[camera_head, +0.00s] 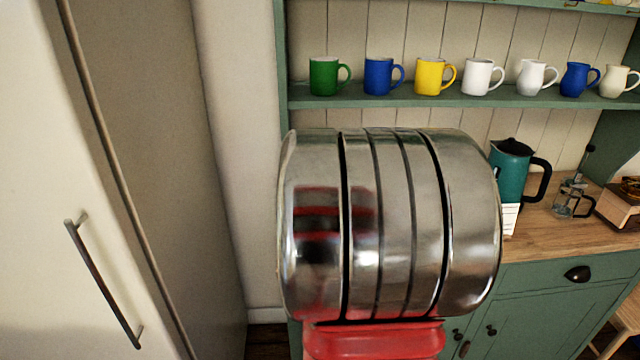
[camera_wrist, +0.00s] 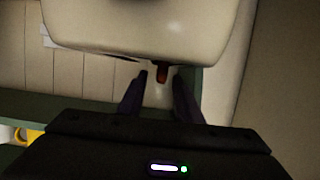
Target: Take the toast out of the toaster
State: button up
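The toaster (camera_wrist: 120,25) is a cream, rounded body across the top of the wrist view, which is upside down. A dark slot line shows along its edge. A narrow brown piece, apparently the toast (camera_wrist: 162,74), sticks out of that edge. My gripper (camera_wrist: 160,76) is open, its two dark fingers on either side of the toast with gaps visible. The depth between fingertips and toast is hard to judge. In the head view, a large banded metal part, apparently my own arm, hides the toaster, toast and gripper.
The green dresser's shelf (camera_head: 450,102) carries several mugs, including a yellow mug (camera_head: 430,77). A teal kettle (camera_head: 512,170) and a glass press (camera_head: 570,197) stand on the wooden counter (camera_head: 545,235). A tall white cabinet (camera_head: 40,180) stands at left.

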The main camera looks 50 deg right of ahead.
jog(key=shift+x, duration=1.55)
jog(key=c, duration=0.7)
